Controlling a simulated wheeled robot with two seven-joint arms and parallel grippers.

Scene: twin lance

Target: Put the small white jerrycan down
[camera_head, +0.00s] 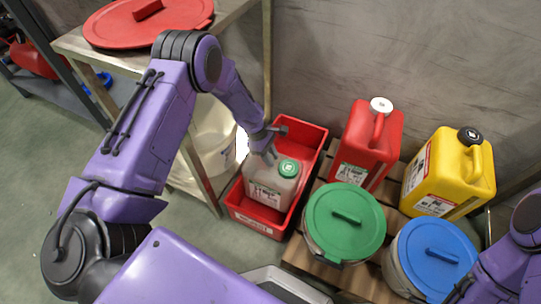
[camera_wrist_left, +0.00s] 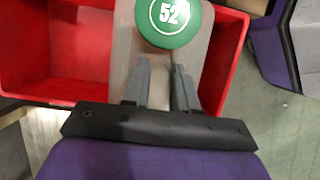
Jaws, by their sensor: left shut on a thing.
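The small white jerrycan (camera_head: 272,184) has a green cap and a label on its front. It is upright inside the red bin (camera_head: 252,223); I cannot tell whether its base touches the bin floor. My left gripper (camera_head: 268,155) reaches in from above and is shut on the jerrycan. In the left wrist view, the fingers (camera_wrist_left: 160,88) are on either side of its handle, just below the green cap (camera_wrist_left: 168,20) marked 52. Part of my right arm shows at the right edge of the head view, but its gripper is out of sight.
A green-lidded bucket (camera_head: 344,222), a blue-lidded bucket (camera_head: 436,255), a red jerrycan (camera_head: 366,148) and a yellow jerrycan (camera_head: 447,175) stand on a wooden pallet (camera_head: 364,281) right of the bin. A shelf (camera_head: 235,12) with a red lid (camera_head: 120,25) stands at left.

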